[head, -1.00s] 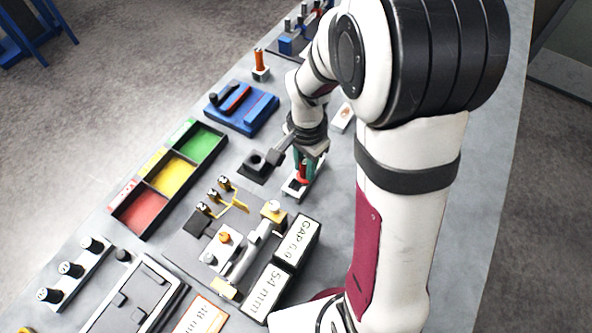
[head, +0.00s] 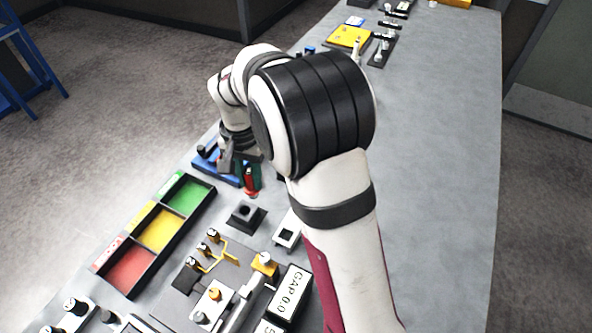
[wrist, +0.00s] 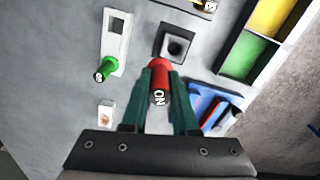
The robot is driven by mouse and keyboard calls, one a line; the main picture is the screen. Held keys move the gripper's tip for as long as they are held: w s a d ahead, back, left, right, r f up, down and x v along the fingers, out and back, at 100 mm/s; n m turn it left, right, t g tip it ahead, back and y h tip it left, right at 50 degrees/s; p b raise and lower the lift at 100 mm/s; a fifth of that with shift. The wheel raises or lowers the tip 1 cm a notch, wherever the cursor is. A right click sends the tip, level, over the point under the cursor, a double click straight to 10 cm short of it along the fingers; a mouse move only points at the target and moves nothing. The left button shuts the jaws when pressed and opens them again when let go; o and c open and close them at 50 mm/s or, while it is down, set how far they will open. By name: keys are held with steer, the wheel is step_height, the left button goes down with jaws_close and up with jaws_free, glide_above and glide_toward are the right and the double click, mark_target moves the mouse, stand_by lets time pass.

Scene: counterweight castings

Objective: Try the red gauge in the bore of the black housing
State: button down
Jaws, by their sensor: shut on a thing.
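My gripper (head: 250,184) is shut on the red gauge (wrist: 160,66), which sits upright between its green fingers; its labelled end faces the wrist camera. The red gauge also shows below the fingers in the head view (head: 251,183). The black housing (head: 240,223) stands on the counter with its bore open upward and empty. In the wrist view the housing (wrist: 166,49) lies just beyond the gauge's tip. The gauge appears apart from the housing, not over the bore.
A white holder (head: 281,242) with an empty square opening stands beside the housing; a green gauge (wrist: 108,68) is at its other end. A blue fixture (wrist: 219,101) lies near my gripper. A red, yellow and green tray (head: 159,231) is at the left.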

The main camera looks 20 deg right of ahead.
steer(key=a, duration=0.1)
steer(key=w+a, duration=0.1)
steer(key=shift+a+f+n, duration=0.2)
steer(key=shift+a+n, duration=0.1)
steer(key=shift+a, duration=0.05)
steer(key=shift+f, duration=2.45)
steer(key=shift+f, duration=2.05)
stand_by(1.9)
steer(key=shift+r, duration=1.85)
